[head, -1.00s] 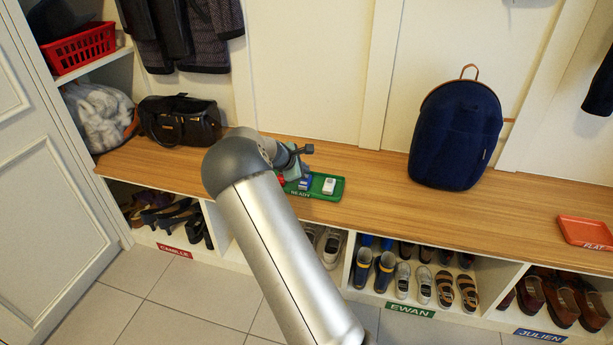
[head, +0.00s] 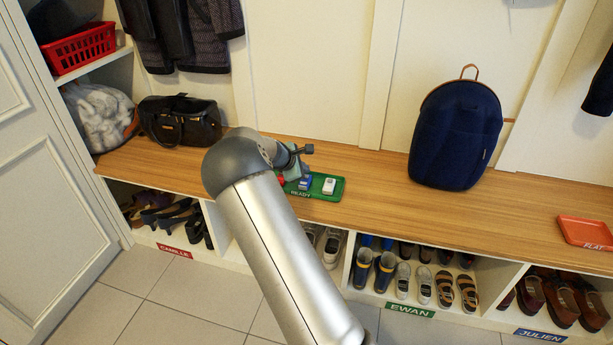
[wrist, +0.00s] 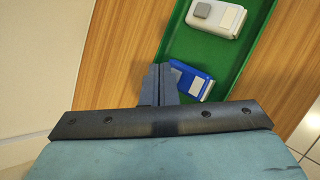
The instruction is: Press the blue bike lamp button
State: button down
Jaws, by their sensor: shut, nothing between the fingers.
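The blue bike lamp (head: 305,183) lies in the green tray (head: 325,196) marked READY, on the wooden bench. In the wrist view the blue lamp (wrist: 191,82) is just beyond my gripper (wrist: 160,72), whose shut, empty fingertips overlap its left end. I cannot tell whether they touch it, and its button is hidden. A white lamp (head: 329,186) lies beside it in the tray; in the wrist view the white lamp (wrist: 216,16) has a grey button on top. In the head view my arm hides part of the tray's left side, where a red item (head: 281,180) shows.
A black bag (head: 180,121) stands at the bench's left end and a dark blue backpack (head: 456,134) stands right of the tray. An orange tray (head: 585,232) marked FLAT lies at the far right. Shoes fill cubbies below. Bench between tray and backpack is clear.

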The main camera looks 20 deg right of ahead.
jog(key=shift+f, duration=0.1)
jog(key=shift+f, duration=0.35)
jog(key=shift+f, duration=0.15)
dwell(0.7)
jog(key=shift+r+p, duration=0.4)
jog(key=shift+r, duration=0.3)
notch_tip(320, 180, up, 6)
jog(key=p, duration=0.4)
jog(key=shift+p, duration=0.4)
